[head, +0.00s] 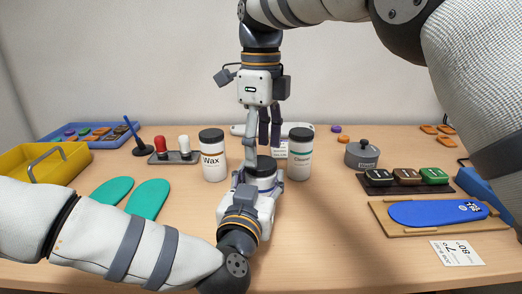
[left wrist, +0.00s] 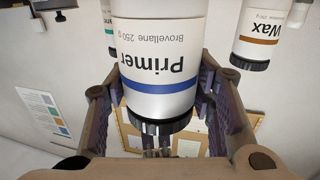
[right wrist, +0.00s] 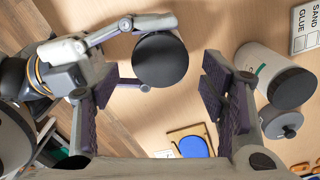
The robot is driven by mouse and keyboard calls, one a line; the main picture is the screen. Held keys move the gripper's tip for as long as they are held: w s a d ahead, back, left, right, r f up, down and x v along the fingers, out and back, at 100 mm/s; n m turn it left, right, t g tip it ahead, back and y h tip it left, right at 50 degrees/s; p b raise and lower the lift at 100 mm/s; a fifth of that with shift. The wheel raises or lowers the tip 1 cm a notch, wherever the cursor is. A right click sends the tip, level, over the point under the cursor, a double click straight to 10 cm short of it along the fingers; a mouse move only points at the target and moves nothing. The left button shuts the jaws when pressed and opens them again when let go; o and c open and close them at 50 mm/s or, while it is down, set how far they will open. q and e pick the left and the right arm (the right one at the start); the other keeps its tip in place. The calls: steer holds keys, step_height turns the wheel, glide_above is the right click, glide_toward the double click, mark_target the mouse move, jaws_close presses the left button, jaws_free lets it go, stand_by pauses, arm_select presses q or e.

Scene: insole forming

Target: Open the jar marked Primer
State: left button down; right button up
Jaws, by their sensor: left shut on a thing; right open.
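The Primer jar (head: 263,182) is white with a blue band and stands in the middle of the table; its label shows in the left wrist view (left wrist: 160,60). Its black lid (right wrist: 160,60) is on. My left gripper (head: 257,187) is shut around the jar's body from the front, and its fingers flank the jar in the left wrist view. My right gripper (head: 263,145) points down, open and empty, above the lid. In the right wrist view the lid lies between its spread fingers, beyond them, apparently not touched.
The Wax jar (head: 213,160) stands close left and a teal-lettered jar (head: 300,158) close right. Teal insoles (head: 148,198) and a yellow bin (head: 45,165) are left.

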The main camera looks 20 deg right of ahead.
steer(key=shift+f, duration=1.15)
steer(key=c, duration=1.2)
steer(key=n, duration=0.3)
steer(key=shift+n, duration=0.3)
steer(key=o, duration=1.3)
